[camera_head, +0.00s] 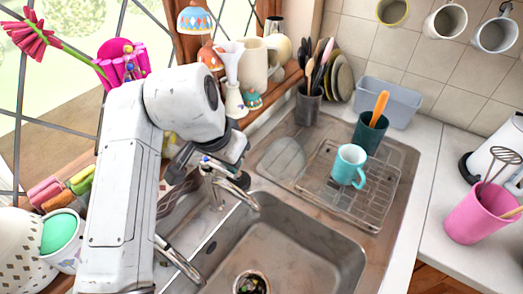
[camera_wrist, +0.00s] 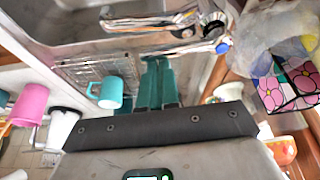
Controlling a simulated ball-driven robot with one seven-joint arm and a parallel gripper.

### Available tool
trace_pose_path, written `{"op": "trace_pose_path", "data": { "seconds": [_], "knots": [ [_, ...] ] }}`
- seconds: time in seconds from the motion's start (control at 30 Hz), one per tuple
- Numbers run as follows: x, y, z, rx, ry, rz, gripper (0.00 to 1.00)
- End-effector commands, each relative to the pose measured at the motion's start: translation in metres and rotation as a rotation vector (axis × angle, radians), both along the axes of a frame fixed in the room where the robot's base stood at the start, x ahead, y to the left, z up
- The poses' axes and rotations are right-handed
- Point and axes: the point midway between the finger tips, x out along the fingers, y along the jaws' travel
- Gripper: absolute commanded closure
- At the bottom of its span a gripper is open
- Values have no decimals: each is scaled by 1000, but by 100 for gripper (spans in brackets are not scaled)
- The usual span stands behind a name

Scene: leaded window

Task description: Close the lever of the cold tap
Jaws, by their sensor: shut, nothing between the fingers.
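The cold tap (camera_head: 214,180) is chrome, with a curved spout over the sink and a small blue mark near its top. In the wrist view, the chrome tap (camera_wrist: 190,30) lies across the top, with the blue mark at its right end. How far its lever is turned is unclear. My gripper (camera_wrist: 158,62) shows as two dark teal fingers, shut side by side and empty. Their tips appear just below the tap in that picture; contact cannot be made out. In the head view my arm's end is above and behind the tap, and the fingertips are not clear.
A second chrome spout (camera_head: 178,262) is nearer. The metal sink (camera_head: 300,245) has a wire rack (camera_head: 345,200) with a turquoise mug (camera_head: 349,166). A shelf behind holds a jug (camera_head: 255,62) and ornaments. Sponges (camera_head: 62,190) and a bowl stand left of my arm.

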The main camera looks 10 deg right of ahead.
Motion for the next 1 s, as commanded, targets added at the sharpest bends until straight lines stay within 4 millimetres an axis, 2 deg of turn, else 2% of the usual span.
{"op": "trace_pose_path", "data": {
  "seconds": [0.1, 0.43, 0.57, 0.7, 0.73, 1.0],
  "knots": [
    [-2, 5, -1, 2, 5, 6, 100],
    [0, 2, 0, 2, 7, 5, 100],
    [8, -10, 5, 0, 5, 3, 100],
    [25, -33, 12, 0, 4, -1, 100],
    [26, -32, 13, 1, 1, 3, 100],
    [10, -16, 66, 3, -2, 5, 100]
  ]
}}
